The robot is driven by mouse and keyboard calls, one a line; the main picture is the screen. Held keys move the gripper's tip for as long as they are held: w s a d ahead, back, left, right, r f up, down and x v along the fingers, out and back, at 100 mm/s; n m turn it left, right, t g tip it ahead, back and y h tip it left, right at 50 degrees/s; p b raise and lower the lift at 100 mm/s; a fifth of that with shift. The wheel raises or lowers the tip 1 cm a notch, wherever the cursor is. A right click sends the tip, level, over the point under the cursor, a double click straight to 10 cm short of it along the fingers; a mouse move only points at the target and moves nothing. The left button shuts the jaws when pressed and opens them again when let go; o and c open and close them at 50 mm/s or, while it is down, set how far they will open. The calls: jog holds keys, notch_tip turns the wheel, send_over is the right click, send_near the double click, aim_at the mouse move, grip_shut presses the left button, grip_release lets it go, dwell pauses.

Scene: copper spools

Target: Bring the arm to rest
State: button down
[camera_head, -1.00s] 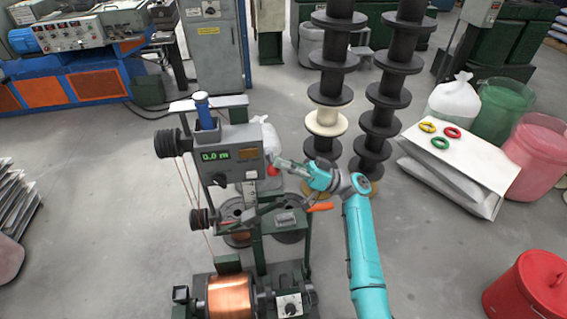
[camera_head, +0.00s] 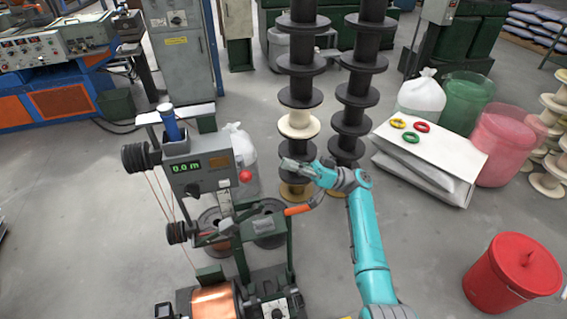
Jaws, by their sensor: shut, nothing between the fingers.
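My teal arm reaches up from the bottom of the head view, right of the winding machine. My gripper (camera_head: 286,163) is at its end, pointing left. It is shut and empty, in the air to the right of the machine's grey display box (camera_head: 203,172), apart from the red knob (camera_head: 245,176). The display reads 0.0 m. The machine's copper spool (camera_head: 216,303) sits low at the bottom of the view.
Two stacks of black spools (camera_head: 300,58) stand behind my gripper. An orange-handled lever (camera_head: 298,210) lies just below it. A red lidded bucket (camera_head: 513,278) stands at lower right. A white board (camera_head: 428,150) with coloured rings lies at right. Floor between is clear.

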dwell(0.4)
